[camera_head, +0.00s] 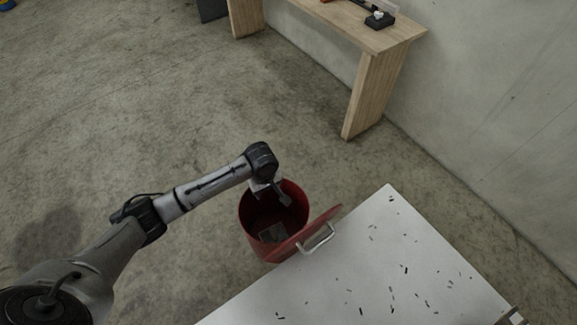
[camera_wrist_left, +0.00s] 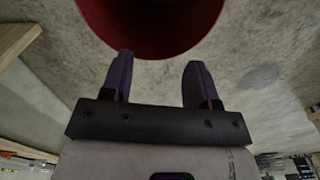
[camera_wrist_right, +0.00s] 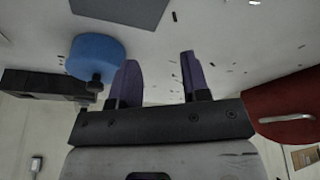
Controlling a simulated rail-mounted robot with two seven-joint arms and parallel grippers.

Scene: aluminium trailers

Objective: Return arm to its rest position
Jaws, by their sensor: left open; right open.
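My left arm comes in from the left in the head view, and my left gripper (camera_head: 279,197) hangs at the mouth of a round red bin (camera_head: 245,215). In the left wrist view its two fingers (camera_wrist_left: 158,80) stand apart with nothing between them, and the red bin (camera_wrist_left: 150,25) shows beyond them. My right arm is out of the head view. In the right wrist view my right gripper (camera_wrist_right: 158,80) is open and empty, facing a pale surface with dark specks.
The bin's red lid (camera_head: 305,232) stands tilted open beside the white table (camera_head: 350,270), which bears scattered dark bits. A grey piece (camera_head: 272,234) lies in the bin. A wooden bench (camera_head: 375,85) stands by the wall. A blue round thing (camera_wrist_right: 96,56) is near my right gripper.

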